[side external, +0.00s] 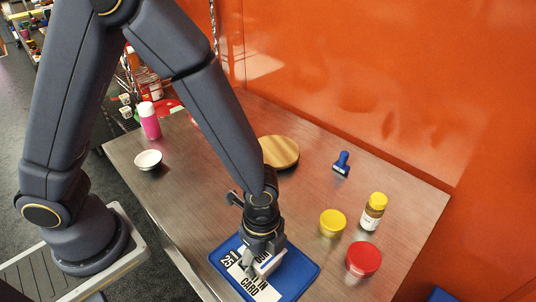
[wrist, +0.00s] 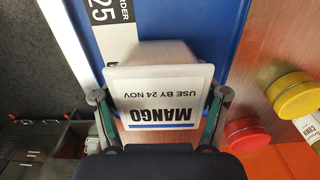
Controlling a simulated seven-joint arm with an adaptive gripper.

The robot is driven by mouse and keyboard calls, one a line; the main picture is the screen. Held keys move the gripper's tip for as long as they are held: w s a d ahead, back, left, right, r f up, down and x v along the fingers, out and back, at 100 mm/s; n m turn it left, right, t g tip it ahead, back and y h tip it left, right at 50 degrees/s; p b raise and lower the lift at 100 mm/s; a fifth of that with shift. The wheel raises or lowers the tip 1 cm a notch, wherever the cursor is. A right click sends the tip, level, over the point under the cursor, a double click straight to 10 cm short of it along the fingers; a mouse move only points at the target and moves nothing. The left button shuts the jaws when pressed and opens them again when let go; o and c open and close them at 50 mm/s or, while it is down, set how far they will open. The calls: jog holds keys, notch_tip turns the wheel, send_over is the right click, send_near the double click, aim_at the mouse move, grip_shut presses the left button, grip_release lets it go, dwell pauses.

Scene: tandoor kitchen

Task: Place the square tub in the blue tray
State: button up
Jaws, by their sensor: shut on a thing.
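The square tub is white, with a lid label reading MANGO and USE BY 24 NOV. In the wrist view the square tub (wrist: 160,80) sits between the two fingers of my gripper (wrist: 159,97), which is shut on its sides. In the side view my gripper (side external: 262,248) points down over the blue tray (side external: 302,273) and partly hides the tub (side external: 270,264). The blue tray also fills the upper wrist view (wrist: 215,30). The tub is over or in the tray; I cannot tell whether it touches the tray floor.
A white order card (side external: 262,288) lies in the tray. To the right stand a yellow-lidded jar (side external: 332,222), a red-lidded jar (side external: 363,258) and a yellow-capped bottle (side external: 373,212). A wooden round (side external: 280,152), blue tool (side external: 341,163), white bowl (side external: 148,159) and pink bottle (side external: 149,122) lie further off.

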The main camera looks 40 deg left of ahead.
jog(key=shift+f, duration=0.2)
jog(key=o, duration=1.3)
jog(key=shift+o, duration=0.2)
notch_tip(320, 180, up, 12)
jog(key=shift+f, duration=0.1)
jog(key=s+a+r+n+t, duration=0.2)
jog(key=a+r+n, duration=0.5)
jog(key=a+n, duration=0.2)
jog(key=s+a+r+n+t, duration=0.2)
jog(key=a+r+n+t, duration=0.1)
jog(key=a+r+n, duration=0.4)
jog(key=a+n, duration=0.2)
jog(key=a, duration=0.2)
jog(key=shift+r+t, duration=0.25)
jog(key=shift+t, duration=0.05)
jog(key=shift+s, duration=0.1)
